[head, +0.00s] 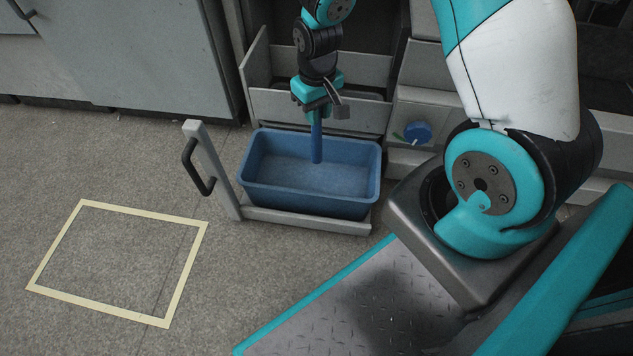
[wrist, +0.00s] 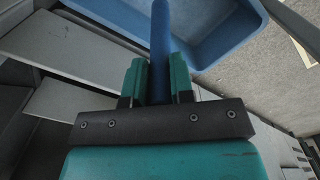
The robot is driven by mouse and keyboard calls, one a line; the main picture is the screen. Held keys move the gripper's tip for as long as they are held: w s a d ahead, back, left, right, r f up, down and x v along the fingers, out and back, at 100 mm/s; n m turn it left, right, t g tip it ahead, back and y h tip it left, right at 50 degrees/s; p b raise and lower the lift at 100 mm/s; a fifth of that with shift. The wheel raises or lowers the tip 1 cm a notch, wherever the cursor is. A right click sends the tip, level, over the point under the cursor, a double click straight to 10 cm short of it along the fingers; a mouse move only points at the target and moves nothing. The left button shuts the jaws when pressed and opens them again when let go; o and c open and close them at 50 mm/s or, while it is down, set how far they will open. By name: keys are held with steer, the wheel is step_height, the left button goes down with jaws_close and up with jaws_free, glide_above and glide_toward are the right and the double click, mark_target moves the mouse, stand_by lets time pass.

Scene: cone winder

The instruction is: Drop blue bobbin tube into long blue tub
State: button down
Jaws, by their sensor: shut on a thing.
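The blue bobbin tube (head: 316,140) hangs upright from my gripper (head: 318,108) in the head view. My gripper is shut on its upper part. The tube's lower end shows over the inside of the long blue tub (head: 310,201), near the tub's middle; I cannot tell whether it touches the floor of the tub. In the wrist view, the tube (wrist: 159,45) sits between the teal fingers (wrist: 158,80) and points out toward the tub (wrist: 235,50). The tub looks empty apart from the tube.
The tub stands on a low pulled-out grey tray (head: 300,220) with an upright front and black handle (head: 198,168) at its left. A yellow taped rectangle (head: 122,209) marks clear floor at left.

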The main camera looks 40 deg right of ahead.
step_height(320, 180, down, 3)
steer(key=b, duration=0.2)
steer(key=shift+f+b, duration=0.15)
steer(key=shift+b, duration=0.15)
steer(key=c, duration=0.9)
jaws_free()
step_height(320, 180, up, 18)
steer(key=p, duration=1)
steer(key=shift+f, duration=0.2)
